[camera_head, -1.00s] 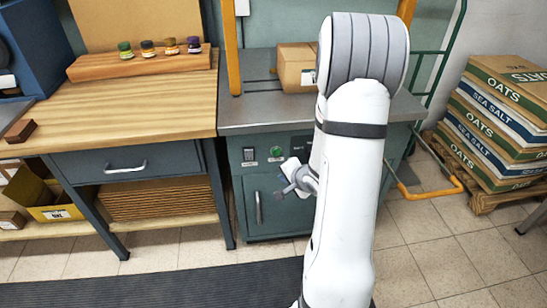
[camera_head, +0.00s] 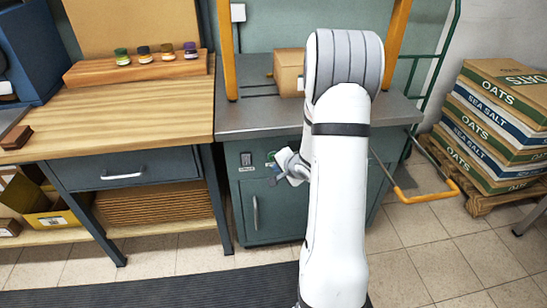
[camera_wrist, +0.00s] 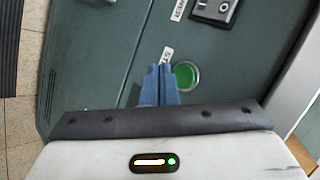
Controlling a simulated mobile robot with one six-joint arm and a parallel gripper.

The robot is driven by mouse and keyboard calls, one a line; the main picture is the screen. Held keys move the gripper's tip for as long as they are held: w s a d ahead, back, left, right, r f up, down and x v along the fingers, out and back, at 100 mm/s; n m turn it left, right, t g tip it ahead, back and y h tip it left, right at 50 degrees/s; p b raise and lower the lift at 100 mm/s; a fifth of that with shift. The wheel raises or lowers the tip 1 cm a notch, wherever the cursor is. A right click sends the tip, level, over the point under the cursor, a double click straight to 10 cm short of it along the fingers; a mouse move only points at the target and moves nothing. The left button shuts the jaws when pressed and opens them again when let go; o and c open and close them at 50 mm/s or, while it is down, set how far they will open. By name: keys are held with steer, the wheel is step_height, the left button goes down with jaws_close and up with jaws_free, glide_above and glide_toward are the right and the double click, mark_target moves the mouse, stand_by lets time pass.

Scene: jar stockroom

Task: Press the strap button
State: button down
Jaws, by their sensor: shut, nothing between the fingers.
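The round green button (camera_wrist: 186,76) is on the dark green front panel of the strapping machine (camera_head: 280,210). In the wrist view it sits just right of my gripper's fingertips, and the left edge of its ring is partly hidden by a blue finger. A white label (camera_wrist: 167,54), with only "ST" readable, is beside it. My gripper (camera_wrist: 160,68) is shut and empty, its two blue fingers together. In the head view my gripper (camera_head: 276,168) is at the panel and covers most of the button. I cannot tell whether the fingers touch the panel.
A black power switch (camera_wrist: 215,10) is on the same panel, beyond the button. A cardboard box (camera_head: 288,70) sits on the machine top between yellow arch posts. A wooden workbench (camera_head: 150,105) stands at the left. Stacked oats and sea salt packs (camera_head: 495,130) stand at the right.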

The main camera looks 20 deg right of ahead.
steer(key=shift+w+d+p, duration=0.15)
steer(key=shift+w+p, duration=0.05)
steer(key=shift+w, duration=0.3)
steer(key=shift+w+d+p, duration=0.15)
steer(key=shift+w+p, duration=0.05)
steer(key=shift+w, duration=0.3)
steer(key=shift+w+r, duration=0.1)
stand_by(1.3)
steer(key=shift+w+d+p, duration=0.1)
steer(key=shift+w+p, duration=0.2)
steer(key=shift+p, duration=0.35)
steer(key=shift+w+d+p, duration=0.15)
steer(key=shift+w+p, duration=0.25)
stand_by(0.5)
steer(key=shift+s+a, duration=0.25)
steer(key=shift+s, duration=0.55)
